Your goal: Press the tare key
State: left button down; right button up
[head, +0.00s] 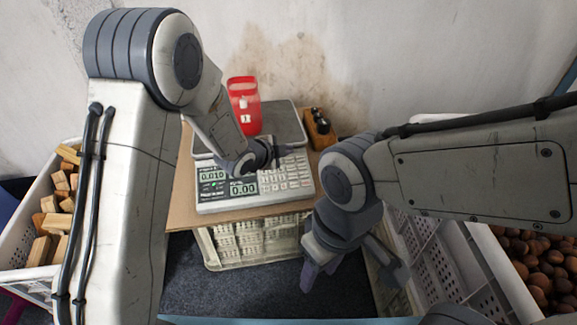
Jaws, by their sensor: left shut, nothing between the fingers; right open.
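The scale (215,203) stands on a board, with its lit displays reading about 0.010 and 0.00. Its keypad (288,178) is at the right of the front panel; the tare key cannot be told apart from the other keys. A red bag-like item (244,106) with white labels stands on the scale's grey pan (287,124). My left gripper (282,152) is shut and empty, over the top edge of the keypad; I cannot tell whether it touches. My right gripper (355,275) is open and empty, lower right, in front of the scale.
A white crate of wood blocks (52,217) stands at left. A crate of chestnuts (545,268) is at right. A small wooden holder with dark items (320,130) stands right of the scale. A white basket (210,250) sits below the board (180,213).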

pick_arm(q)
jog(key=shift+w+f+b, duration=0.2)
jog(key=shift+f+b, duration=0.15)
jog(key=shift+f, duration=0.3)
jog(key=shift+w+f+b, duration=0.2)
jog(key=shift+f+b, duration=0.1)
jog(key=shift+f, duration=0.35)
jog(key=shift+a+f, duration=0.1)
dwell(1.0)
jog(key=shift+w+f, duration=0.15)
jog(key=shift+f, duration=0.15)
jog(key=shift+w+f+b, duration=0.1)
jog(key=shift+f+b, duration=0.2)
jog(key=shift+b, duration=0.2)
dwell(0.4)
jog(key=shift+r, duration=0.1)
jog(key=shift+s+r+p, duration=0.25)
jog(key=shift+r+p, duration=0.25)
jog(key=shift+r, duration=0.15)
jog(key=shift+s+d+r+p, duration=0.1)
jog(key=shift+s+r+p, duration=0.15)
jog(key=shift+r+p, duration=0.45)
jog(key=shift+s+d+r+p, duration=0.1)
jog(key=shift+s+r+p, duration=0.25)
jog(key=shift+r, duration=0.5)
jog(key=shift+s+r+p, duration=0.15)
jog(key=shift+r+p, duration=0.45)
jog(key=shift+r, duration=0.2)
